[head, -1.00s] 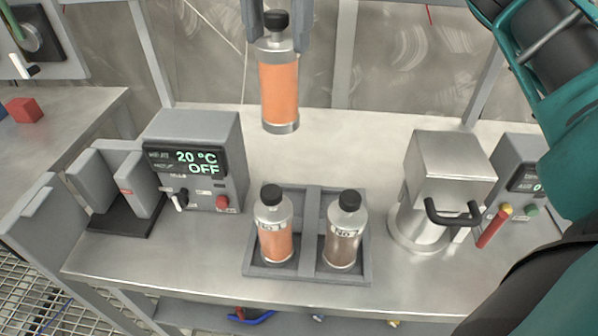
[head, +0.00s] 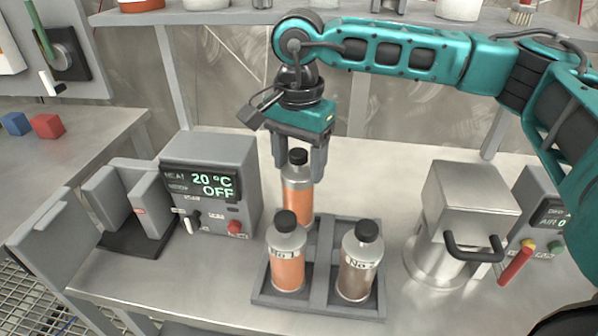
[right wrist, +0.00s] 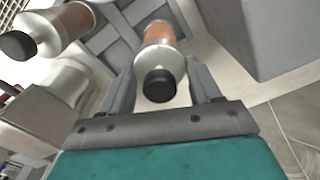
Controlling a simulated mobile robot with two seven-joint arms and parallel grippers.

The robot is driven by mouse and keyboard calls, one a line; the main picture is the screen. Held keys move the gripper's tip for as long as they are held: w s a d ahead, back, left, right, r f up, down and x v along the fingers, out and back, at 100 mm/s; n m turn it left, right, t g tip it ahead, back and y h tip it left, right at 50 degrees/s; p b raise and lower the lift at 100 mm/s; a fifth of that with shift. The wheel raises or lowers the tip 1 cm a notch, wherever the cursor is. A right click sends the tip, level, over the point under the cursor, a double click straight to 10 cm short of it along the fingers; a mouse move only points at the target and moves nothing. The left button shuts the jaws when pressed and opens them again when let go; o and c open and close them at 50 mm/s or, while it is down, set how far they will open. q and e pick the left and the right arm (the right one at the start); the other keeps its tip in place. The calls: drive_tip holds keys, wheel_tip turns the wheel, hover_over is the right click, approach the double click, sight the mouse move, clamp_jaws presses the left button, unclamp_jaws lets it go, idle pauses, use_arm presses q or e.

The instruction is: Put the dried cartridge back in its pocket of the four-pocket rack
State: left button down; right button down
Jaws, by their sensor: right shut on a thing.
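My right gripper (head: 300,150) points down with its fingers shut around the upper part of a cartridge with a black cap and orange filling (head: 297,196). The held cartridge is upright over the back left of the four-pocket rack (head: 318,302). Its lower end is hidden behind the No 1 cartridge, so I cannot tell whether it is in the pocket. The No 1 cartridge (head: 287,262), orange, stands in the front left pocket. The No 2 cartridge (head: 357,268), browner, stands in the front right pocket. The right wrist view shows the held cartridge (right wrist: 159,45) between the fingers. My left gripper is not in view.
A grey heater box (head: 212,185) reading 20 °C OFF stands left of the rack, beside an open grey holder (head: 128,215). A steel vessel with a black handle (head: 470,205) stands to the right. A shelf (head: 400,18) runs above the back. The bench behind the rack is clear.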

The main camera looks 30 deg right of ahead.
drive_tip(key=shift+f, duration=1.35)
drive_tip(key=shift+f, duration=0.15)
drive_tip(key=shift+c, duration=1.1)
unclamp_jaws()
wheel_tip(320, 180, up, 12)
drive_tip(key=shift+r+p, duration=0.15)
drive_tip(key=shift+p, duration=0.15)
